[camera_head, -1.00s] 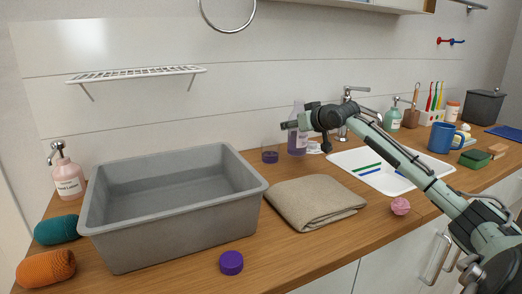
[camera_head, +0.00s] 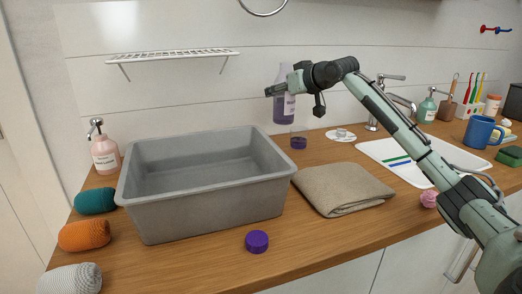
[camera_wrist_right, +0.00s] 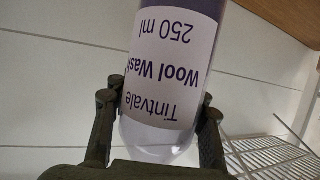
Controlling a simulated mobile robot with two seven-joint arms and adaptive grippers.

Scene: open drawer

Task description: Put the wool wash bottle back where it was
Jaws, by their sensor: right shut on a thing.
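The wool wash bottle (camera_head: 284,108) is clear with purple liquid and a white label. It hangs upright above the back of the counter, near the wall. My right gripper (camera_head: 276,90) is shut on its upper part. In the right wrist view, the bottle (camera_wrist_right: 168,75) stands between both fingers and its "Tintvale Wool Wash 250 ml" label reads upside down. A purple cap (camera_head: 257,241) lies on the front of the counter. A small clear cup with purple liquid (camera_head: 298,142) stands below the bottle. My left gripper is out of view.
A large grey basin (camera_head: 205,214) fills the left counter, beside a folded towel (camera_head: 345,188). A wire shelf (camera_head: 172,54) hangs on the wall left of the bottle. A pump bottle (camera_head: 105,154) and yarn rolls (camera_head: 84,236) stand left. The sink (camera_head: 425,160) is right.

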